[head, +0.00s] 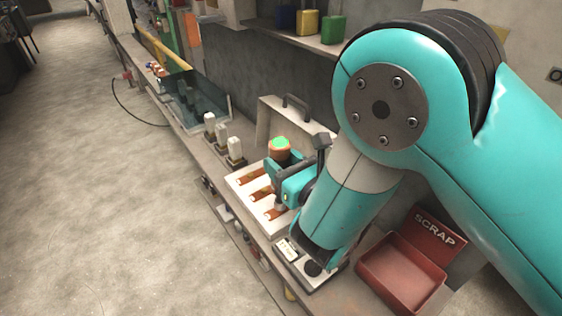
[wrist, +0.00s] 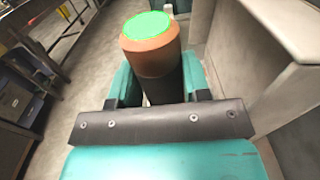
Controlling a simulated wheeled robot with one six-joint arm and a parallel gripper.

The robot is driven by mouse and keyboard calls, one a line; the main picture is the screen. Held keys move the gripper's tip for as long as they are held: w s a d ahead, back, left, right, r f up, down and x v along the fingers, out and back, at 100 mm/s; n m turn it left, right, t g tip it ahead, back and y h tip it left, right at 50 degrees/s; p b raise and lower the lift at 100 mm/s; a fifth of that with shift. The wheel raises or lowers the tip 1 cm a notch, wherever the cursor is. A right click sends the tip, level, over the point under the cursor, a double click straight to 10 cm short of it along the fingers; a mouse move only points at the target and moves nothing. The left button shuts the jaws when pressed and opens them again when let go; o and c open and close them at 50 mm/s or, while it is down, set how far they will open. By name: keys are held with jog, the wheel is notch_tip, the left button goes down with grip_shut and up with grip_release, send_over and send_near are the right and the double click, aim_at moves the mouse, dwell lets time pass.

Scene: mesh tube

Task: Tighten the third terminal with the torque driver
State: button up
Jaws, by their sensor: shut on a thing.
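The torque driver (head: 280,154) has an orange-brown body with a bright green top. It stands roughly upright in my gripper (head: 283,174). In the wrist view the driver (wrist: 152,55) has its dark lower section between the teal jaws of my gripper (wrist: 160,88), which are shut on it. A pale terminal block (head: 238,184) lies under the gripper with copper bars in a row. The nearest bar (head: 271,214) is partly covered by the gripper and a grey part below it. Whether the driver's tip touches a terminal is hidden.
A red SCRAP bin (head: 402,274) stands to the right on the bench. A small device with a label (head: 289,250) sits in front of my arm. An open case lid with a handle (head: 270,122) stands behind. Several white-topped pieces (head: 222,134) stand to the left.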

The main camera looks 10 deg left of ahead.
jog(key=shift+f+b, duration=0.5)
dwell(1.2)
jog(key=shift+r, duration=0.15)
dwell(0.6)
